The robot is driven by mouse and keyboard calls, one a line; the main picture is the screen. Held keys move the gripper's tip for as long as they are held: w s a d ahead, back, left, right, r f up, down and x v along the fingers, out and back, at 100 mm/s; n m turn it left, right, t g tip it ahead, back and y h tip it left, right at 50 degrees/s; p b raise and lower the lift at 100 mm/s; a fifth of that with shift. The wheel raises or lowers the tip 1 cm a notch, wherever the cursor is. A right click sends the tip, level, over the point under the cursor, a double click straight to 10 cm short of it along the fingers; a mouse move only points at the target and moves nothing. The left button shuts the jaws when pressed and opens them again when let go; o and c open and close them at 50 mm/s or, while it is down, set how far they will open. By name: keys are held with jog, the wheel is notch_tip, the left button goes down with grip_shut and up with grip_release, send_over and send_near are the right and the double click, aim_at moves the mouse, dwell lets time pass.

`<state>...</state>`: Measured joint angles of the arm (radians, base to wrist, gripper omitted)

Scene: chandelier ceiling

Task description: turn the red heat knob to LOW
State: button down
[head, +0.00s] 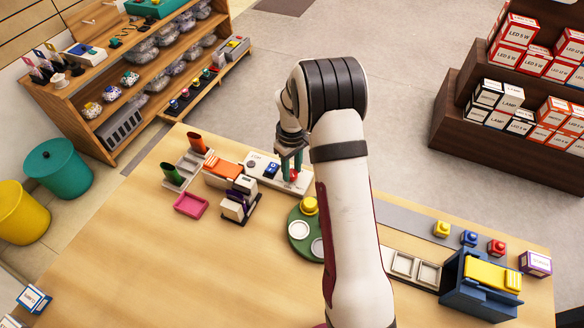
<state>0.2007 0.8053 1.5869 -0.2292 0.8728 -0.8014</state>
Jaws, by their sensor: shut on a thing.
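The red heat knob (293,174) sits on the right part of a pale control panel (305,182) at the far edge of the table. My gripper (291,170) points down over the panel with its dark fingers shut on the red knob. The fingers and arm cover part of the knob, and I cannot read its pointer or any LOW mark from here. A blue knob or switch (271,170) stands on the same panel just left of the gripper.
Left of the panel are an orange-topped device (222,169), a pink tray (191,205) and a white and dark rack (238,202). A green round tray (298,233) with a yellow knob (309,205) lies close in front. The table's left front is clear.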

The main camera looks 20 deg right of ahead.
aim_at(292, 173)
jog(key=shift+n, duration=0.3)
jog(key=c, duration=0.5)
grip_release()
jog(key=shift+r, duration=0.1)
notch_tip(292, 173, up, 16)
jog(key=shift+f, duration=0.2)
